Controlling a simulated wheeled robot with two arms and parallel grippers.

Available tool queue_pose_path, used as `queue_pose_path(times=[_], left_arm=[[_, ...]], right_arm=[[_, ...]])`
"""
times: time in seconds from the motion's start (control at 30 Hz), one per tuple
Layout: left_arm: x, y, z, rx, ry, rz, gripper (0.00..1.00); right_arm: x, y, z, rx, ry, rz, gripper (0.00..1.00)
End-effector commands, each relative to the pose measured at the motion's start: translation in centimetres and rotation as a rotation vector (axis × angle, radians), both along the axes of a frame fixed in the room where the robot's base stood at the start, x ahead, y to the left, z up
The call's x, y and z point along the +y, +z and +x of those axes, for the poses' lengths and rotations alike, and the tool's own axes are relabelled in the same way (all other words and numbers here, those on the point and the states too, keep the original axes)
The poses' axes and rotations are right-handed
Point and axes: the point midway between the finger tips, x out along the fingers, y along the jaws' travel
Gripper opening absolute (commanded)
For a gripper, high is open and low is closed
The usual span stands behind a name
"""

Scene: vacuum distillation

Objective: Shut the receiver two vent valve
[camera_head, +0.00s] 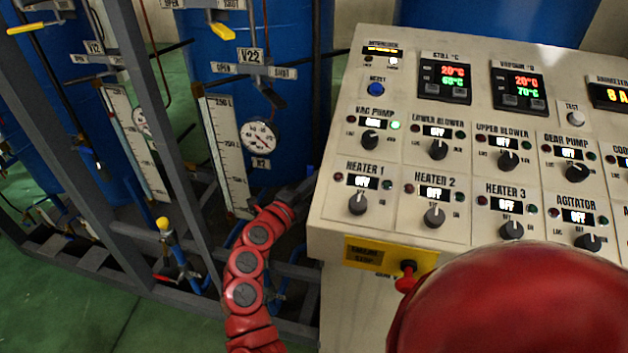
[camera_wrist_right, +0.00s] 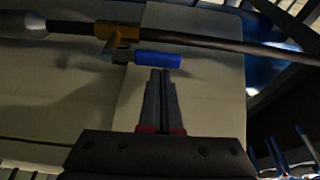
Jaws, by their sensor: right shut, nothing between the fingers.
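In the head view the V22 label (camera_head: 250,56) sits on the second blue tank (camera_head: 290,108), between OPEN and SHUT plates. I cannot tell which valve is the receiver two vent valve. In the right wrist view my right gripper (camera_wrist_right: 162,72) is shut and empty. Its tips are just below a blue valve handle (camera_wrist_right: 158,59), apart or barely touching; I cannot tell which. The handle lies along a dark pipe (camera_wrist_right: 215,43), beside a brass-coloured valve body (camera_wrist_right: 118,34). My left gripper is not in view.
The control console (camera_head: 335,215) fills the right of the head view. A red arm of mine reaches behind its left edge. Green floor (camera_head: 60,310) is clear at lower left.

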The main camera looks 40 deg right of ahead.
Motion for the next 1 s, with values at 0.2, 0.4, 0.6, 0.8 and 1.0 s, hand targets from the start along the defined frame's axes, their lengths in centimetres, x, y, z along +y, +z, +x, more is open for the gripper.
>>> queue_pose_path(times=[0.2, 0.4, 0.6, 0.8, 1.0], left_arm=[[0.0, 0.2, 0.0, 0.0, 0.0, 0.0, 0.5], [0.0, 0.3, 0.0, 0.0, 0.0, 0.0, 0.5], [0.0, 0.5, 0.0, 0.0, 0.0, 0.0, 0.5], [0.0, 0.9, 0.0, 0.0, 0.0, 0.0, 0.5], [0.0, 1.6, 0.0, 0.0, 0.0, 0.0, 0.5]], right_arm=[[0.1, 0.1, 0.2, 0.031, -0.001, -0.026, 0.0], [0.2, 0.2, 0.3, 0.054, -0.002, -0.046, 0.0], [0.4, 0.2, 0.5, 0.082, -0.001, -0.071, 0.0], [0.8, 0.2, 1.0, 0.142, 0.002, -0.12, 0.0], [1.4, 0.3, 1.7, 0.254, 0.001, -0.216, 0.0]])
